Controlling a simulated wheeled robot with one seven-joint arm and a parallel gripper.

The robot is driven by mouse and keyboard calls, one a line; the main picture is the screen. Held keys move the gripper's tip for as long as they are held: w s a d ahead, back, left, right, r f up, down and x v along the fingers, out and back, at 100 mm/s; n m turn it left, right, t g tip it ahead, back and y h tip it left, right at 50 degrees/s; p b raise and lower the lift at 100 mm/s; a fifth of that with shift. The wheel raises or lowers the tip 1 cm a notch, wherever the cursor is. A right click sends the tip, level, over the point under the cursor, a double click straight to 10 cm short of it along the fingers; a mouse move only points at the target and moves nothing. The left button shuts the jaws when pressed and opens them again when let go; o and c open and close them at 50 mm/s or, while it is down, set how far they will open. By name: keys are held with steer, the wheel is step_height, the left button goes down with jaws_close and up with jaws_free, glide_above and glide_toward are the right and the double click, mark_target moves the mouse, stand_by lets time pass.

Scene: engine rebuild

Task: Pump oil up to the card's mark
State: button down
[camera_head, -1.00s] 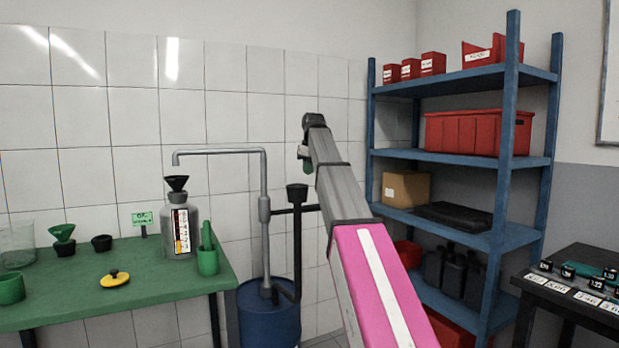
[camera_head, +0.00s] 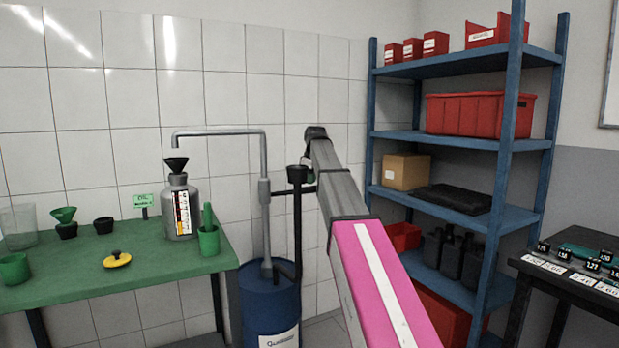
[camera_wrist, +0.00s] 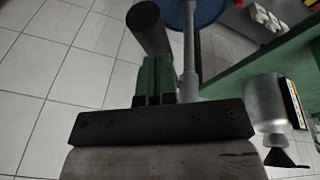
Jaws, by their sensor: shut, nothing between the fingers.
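A grey oil can (camera_head: 180,205) with a black funnel (camera_head: 176,165) in its neck stands on the green table. A striped card (camera_head: 183,213) is on its side; the oil level cannot be seen. A grey pipe (camera_head: 220,131) runs from the blue drum (camera_head: 270,315) to above the funnel. The pump's black lever ends in a thick upright grip (camera_head: 297,174). In the wrist view the black grip (camera_wrist: 148,28) is just beyond my gripper (camera_wrist: 158,62), whose green fingers are shut and empty. Contact cannot be told. The can also shows there (camera_wrist: 265,100).
The green table (camera_head: 150,279) also holds a yellow lid (camera_head: 117,259), green cups and small funnels. A blue shelf rack (camera_head: 445,140) with red bins stands right of my arm. A dark table (camera_head: 570,275) with labelled pieces is at far right.

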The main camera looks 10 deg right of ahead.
steer(key=shift+s+d+f, duration=0.2)
steer(key=shift+s+f, duration=0.05)
steer(key=shift+f, duration=0.2)
step_height(320, 180, down, 11)
steer(key=s+d+t+y, duration=0.1)
steer(key=t+y, duration=0.2)
steer(key=y, duration=0.1)
steer(key=shift+d, duration=0.2)
steer(key=shift+s+f, duration=0.1)
steer(key=shift+f, duration=0.05)
